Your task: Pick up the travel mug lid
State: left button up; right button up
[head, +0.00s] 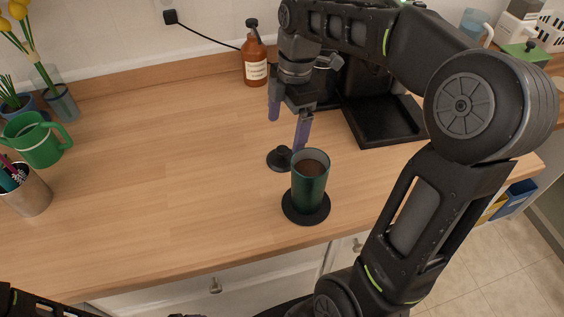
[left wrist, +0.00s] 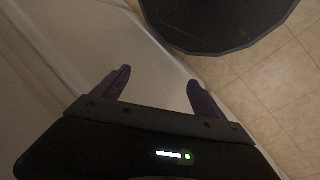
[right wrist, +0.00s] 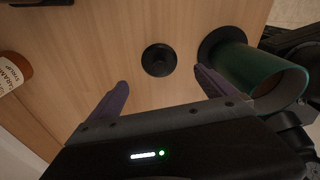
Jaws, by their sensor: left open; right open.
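The travel mug lid (head: 279,159) is a small black disc with a raised knob, lying on the wooden counter just behind and left of the green mug (head: 309,186). The mug stands upright on a round black coaster (head: 306,207) and holds a brown drink. My right gripper (head: 288,121) is open above the counter, pointing down, behind the lid. In the right wrist view the lid (right wrist: 159,60) lies ahead of the open fingers (right wrist: 162,85), with nothing between them. My left gripper (left wrist: 158,82) is open and empty in the left wrist view, low by the cabinet fronts.
A brown syrup bottle (head: 254,59) stands at the back, with a black machine (head: 372,107) to its right. A green cup (head: 35,140), a pen holder (head: 28,191) and a flower vase (head: 60,98) stand at the left. The counter's middle left is clear.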

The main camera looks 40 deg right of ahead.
aim_at(283, 149)
jog(key=shift+a+f, duration=0.15)
jog(key=shift+f, duration=1.1)
jog(key=shift+w+a+f+p, duration=0.1)
jog(key=shift+f+p, duration=0.1)
jog(key=shift+f, duration=0.65)
jog(key=shift+s+a+f+p, duration=0.1)
jog(key=shift+f+p, duration=0.1)
jog(key=shift+f, duration=0.7)
jog(key=shift+w+a+f+p, duration=0.1)
jog(key=shift+f+p, duration=0.1)
jog(key=shift+f, duration=0.65)
jog(key=c, duration=1.4)
jog(key=shift+c, duration=0.2)
jog(key=shift+r, duration=0.1)
